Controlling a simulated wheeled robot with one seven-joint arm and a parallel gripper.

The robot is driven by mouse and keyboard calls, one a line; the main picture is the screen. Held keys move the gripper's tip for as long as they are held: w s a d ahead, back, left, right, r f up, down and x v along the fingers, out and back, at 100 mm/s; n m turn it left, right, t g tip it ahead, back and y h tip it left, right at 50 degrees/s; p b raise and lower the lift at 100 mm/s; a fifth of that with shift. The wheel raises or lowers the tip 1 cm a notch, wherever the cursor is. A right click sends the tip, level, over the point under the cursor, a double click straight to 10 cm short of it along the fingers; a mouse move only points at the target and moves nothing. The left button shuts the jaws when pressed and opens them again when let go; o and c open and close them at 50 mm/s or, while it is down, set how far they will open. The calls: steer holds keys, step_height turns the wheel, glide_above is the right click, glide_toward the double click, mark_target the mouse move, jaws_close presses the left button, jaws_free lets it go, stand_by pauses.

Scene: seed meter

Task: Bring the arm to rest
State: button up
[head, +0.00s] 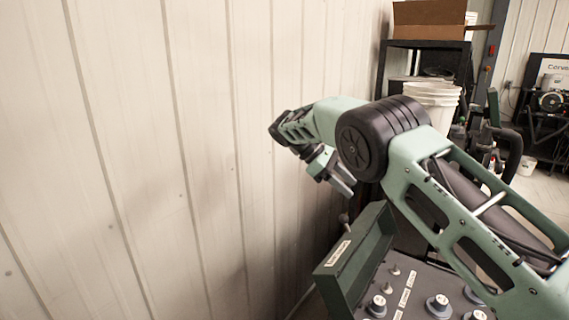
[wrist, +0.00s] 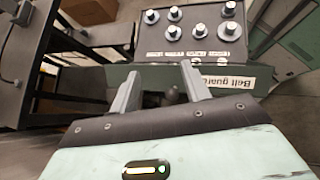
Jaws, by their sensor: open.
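My gripper (head: 343,187) is at the end of my pale green arm, which reaches across the right half of the head view toward the wall. It is in the air, above and behind a green guard flap. In the wrist view my gripper (wrist: 160,78) shows two grey fingers set apart, with nothing held between them. Beyond the fingers is the green flap (wrist: 260,81) with a label that reads "Belt guard". The flap (head: 352,262) also shows in the head view, standing up at the edge of a control panel. I cannot tell whether the fingers touch it.
The dark control panel (head: 404,297) has several knobs and labels; it also shows in the wrist view (wrist: 188,45). A pale panelled wall (head: 150,150) is close on the left. White buckets (head: 433,100) and a cardboard box (head: 428,13) stand on a black rack at the back.

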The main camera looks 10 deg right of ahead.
steer(key=s+a+f+m+t+y+b, duration=0.15)
steer(key=s+a+y, duration=0.35)
steer(key=s, duration=0.5)
steer(key=s+a+t+y+b, duration=0.1)
steer(key=s+a+y+b, duration=0.1)
steer(key=s+a, duration=0.65)
steer(key=s+f+m+t+y+b, duration=0.1)
steer(key=s+f, duration=0.1)
steer(key=s, duration=0.9)
steer(key=s+d+f+m+t+y+b, duration=0.1)
steer(key=s+f, duration=0.1)
steer(key=s, duration=0.9)
steer(key=shift+s+d+f+y, duration=0.25)
steer(key=shift+s+f+y, duration=0.15)
